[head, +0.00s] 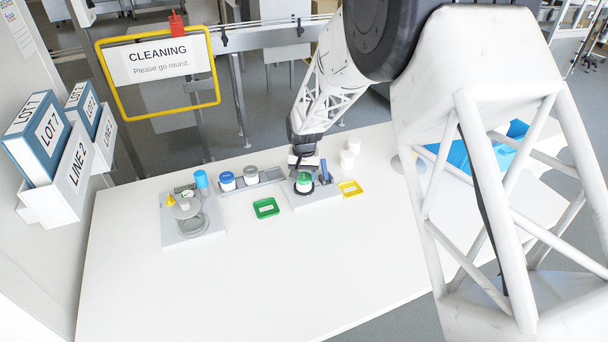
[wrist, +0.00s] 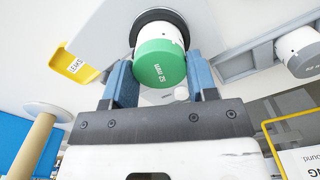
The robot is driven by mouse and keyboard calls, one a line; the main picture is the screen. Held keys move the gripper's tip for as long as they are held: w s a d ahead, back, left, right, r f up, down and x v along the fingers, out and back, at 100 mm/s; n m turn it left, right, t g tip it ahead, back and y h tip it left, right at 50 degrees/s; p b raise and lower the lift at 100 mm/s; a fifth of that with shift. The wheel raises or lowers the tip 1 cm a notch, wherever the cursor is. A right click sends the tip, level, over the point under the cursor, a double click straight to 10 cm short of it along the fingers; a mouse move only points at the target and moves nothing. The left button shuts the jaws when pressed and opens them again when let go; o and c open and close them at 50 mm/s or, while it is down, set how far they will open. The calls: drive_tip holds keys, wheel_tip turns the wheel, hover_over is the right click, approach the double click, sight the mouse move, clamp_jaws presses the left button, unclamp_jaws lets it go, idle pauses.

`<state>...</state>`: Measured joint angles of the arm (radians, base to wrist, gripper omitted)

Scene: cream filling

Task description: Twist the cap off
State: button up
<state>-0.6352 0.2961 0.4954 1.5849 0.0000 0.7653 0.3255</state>
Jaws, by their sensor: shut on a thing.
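A white jar (head: 305,188) with a green cap (head: 304,177) stands in a dark round holder on a pale base plate. In the wrist view, the jar's white body (wrist: 163,28) sits in the black ring (wrist: 148,14), and the green cap (wrist: 158,62) faces me, marked "52 mm". My gripper (wrist: 162,78) has one blue finger on each side of the cap and is shut on it. The cap is on the jar, and I see no gap between them. In the head view, my gripper (head: 304,168) is directly above the jar, and its fingertips are partly hidden.
A grey rack (head: 270,176) holds a blue-capped jar (head: 227,181) and a grey-capped jar (head: 251,174). A green tray (head: 266,208) and a yellow tray (head: 350,188) lie nearby. White containers (head: 347,158) stand behind. A device (head: 190,238) stands left. The front tabletop is clear.

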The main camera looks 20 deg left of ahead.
drive_tip(key=shift+n, duration=1.6)
drive_tip(key=o, duration=0.8)
drive_tip(key=shift+m, duration=0.3)
drive_tip(key=m, duration=0.4)
drive_tip(key=shift+m, duration=0.6)
